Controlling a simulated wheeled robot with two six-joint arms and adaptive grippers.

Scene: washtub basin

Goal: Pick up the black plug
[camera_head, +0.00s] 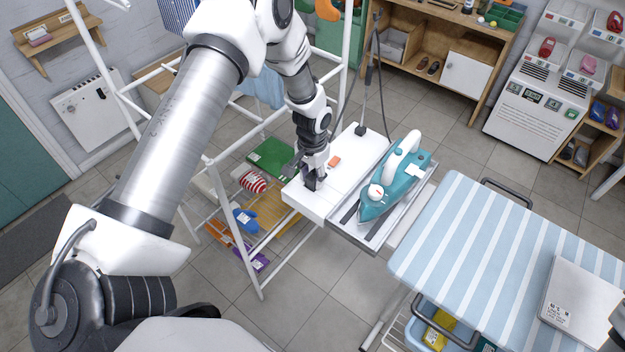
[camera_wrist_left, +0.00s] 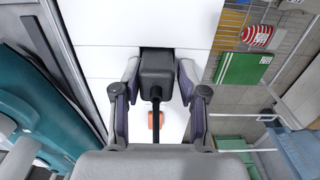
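The black plug (camera_wrist_left: 156,72) stands on the white top of the stand in the left wrist view, with its black cord running back toward my palm. My left gripper (camera_wrist_left: 158,78) has one finger on each side of it, close against its sides. In the head view the left gripper (camera_head: 311,182) points down at the near left part of the white surface (camera_head: 340,180). The plug is mostly hidden there by the dark fingers.
An orange switch (camera_head: 334,161) is on the white surface. A teal iron (camera_head: 395,187) rests on the grey tray beside it. A dark block (camera_head: 360,130) with a cord stands at the far edge. A striped ironing board (camera_head: 470,240) is at the right.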

